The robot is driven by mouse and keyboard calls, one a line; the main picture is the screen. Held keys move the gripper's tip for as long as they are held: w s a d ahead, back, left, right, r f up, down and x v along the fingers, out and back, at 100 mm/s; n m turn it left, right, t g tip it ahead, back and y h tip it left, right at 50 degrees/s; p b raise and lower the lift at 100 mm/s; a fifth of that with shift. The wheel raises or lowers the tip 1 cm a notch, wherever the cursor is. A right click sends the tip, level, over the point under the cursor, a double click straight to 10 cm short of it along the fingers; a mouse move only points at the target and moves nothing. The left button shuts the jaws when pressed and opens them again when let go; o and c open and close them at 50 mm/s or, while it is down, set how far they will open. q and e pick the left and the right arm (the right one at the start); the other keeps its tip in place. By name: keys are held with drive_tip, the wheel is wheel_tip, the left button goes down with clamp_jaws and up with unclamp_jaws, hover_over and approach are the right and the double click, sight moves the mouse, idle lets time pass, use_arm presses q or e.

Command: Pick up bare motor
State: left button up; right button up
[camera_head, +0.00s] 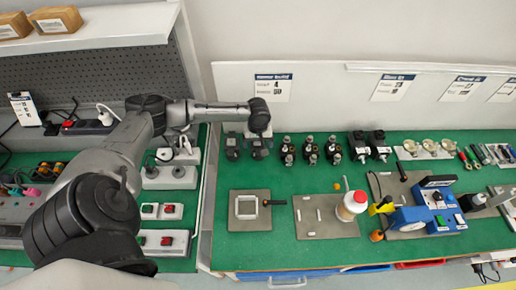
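A row of small dark motors stands at the back of the green table. Two plain dark ones (232,148) stand at its left end, and the second of them (258,152) is partly covered by my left gripper. Several motors with bright metal parts (310,150) and two blacker units (379,147) stand to the right. I cannot tell for sure which is the bare motor. My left gripper (258,134) points down from the outstretched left arm, just above the second dark motor. Its fingers are too small and hidden to tell open from shut. My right gripper is out of view.
A grey plate with a square frame (249,210), a plate with a white and red bottle (351,206) and a blue device (410,219) stand in front of the row. A white upright panel (209,190) separates the left table with its switch boxes (163,241).

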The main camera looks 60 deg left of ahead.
use_arm(q)
drive_tip(key=c, duration=0.9)
drive_tip(key=shift+c, duration=0.3)
drive_tip(key=shift+r, duration=0.15)
